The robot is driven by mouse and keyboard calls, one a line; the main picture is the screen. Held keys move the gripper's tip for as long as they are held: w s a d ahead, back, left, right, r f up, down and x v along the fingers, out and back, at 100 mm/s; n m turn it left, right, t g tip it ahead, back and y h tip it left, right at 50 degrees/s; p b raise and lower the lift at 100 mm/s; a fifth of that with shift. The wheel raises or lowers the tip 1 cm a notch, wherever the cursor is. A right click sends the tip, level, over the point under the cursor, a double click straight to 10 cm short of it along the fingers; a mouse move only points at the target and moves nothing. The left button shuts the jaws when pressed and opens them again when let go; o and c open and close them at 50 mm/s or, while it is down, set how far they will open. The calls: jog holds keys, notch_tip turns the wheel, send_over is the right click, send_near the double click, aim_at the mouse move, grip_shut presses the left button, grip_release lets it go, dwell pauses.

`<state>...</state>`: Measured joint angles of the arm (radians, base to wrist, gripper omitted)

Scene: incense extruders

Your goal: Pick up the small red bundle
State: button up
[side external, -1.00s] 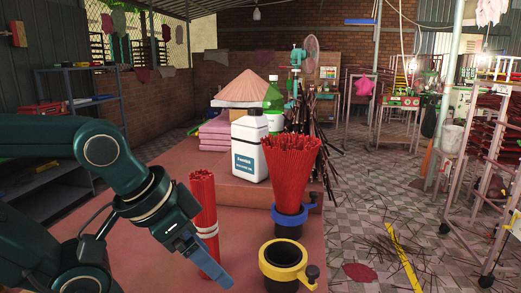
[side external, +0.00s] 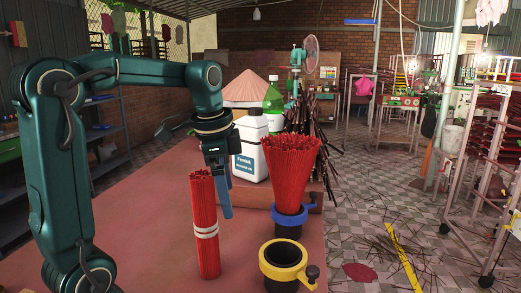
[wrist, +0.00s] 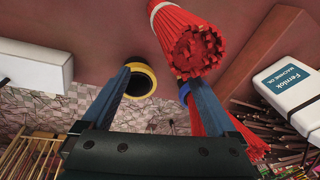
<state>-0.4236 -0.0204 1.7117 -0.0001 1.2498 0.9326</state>
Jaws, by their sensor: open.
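The small red bundle (side external: 204,240), tied with a white band, stands upright on the red table. In the wrist view the same bundle (wrist: 194,48) shows end-on, beyond and slightly right of the space between my fingers. My gripper (side external: 225,213) points down just right of and apparently behind the bundle's upper part in the side view. Its blue fingers (wrist: 157,80) are open and hold nothing. The exact gap to the bundle is hard to tell.
A larger fanned red bundle (side external: 289,170) stands in a blue-rimmed holder (side external: 290,222). A yellow-rimmed holder (side external: 286,262) in front is empty. A white bottle (side external: 249,150) stands behind on a raised platform. The table (side external: 140,235) left of the small bundle is clear.

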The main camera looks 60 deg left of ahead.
aim_at(204, 205)
jog(key=a+n, duration=0.1)
jog(key=s+a+n+g, duration=0.1)
jog(key=s+a+n, duration=0.1)
jog(key=a, duration=0.1)
jog(key=shift+s+r+g+h, duration=0.2)
jog(key=shift+s+g+h, duration=0.1)
jog(key=shift+g, duration=0.1)
jog(key=shift+s+a, duration=0.1)
jog(key=shift+s, duration=0.05)
jog(key=shift+n, duration=0.3)
jog(key=shift+f, duration=2.5)
grip_shut()
